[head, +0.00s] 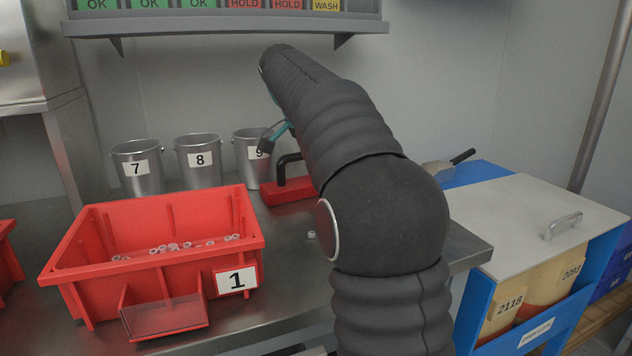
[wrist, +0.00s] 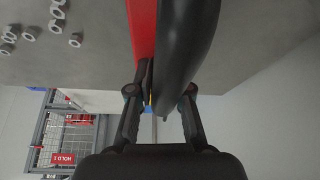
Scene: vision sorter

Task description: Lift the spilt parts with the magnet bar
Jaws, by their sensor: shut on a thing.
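The magnet bar is a red block (head: 290,190) with a black handle (head: 284,160), at the back of the steel bench in the head view. My gripper (wrist: 160,92) is shut on the handle, which runs between its fingers in the wrist view. The red bar (wrist: 142,35) lies alongside it there. I cannot tell whether the bar touches the bench. My arm hides most of the gripper in the head view. Several spilt metal nuts (wrist: 56,26) lie loose on the bench at the wrist view's upper left. One small part (head: 311,235) shows beside my arm in the head view.
A red bin marked 1 (head: 85,232) holds several small parts. Metal buckets 7 (head: 137,180), 8 (head: 199,178) and 9 (head: 250,178) stand along the back wall. A shelf (head: 230,26) overhangs the bench. A blue cabinet (head: 478,172) with a pale lid stands right.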

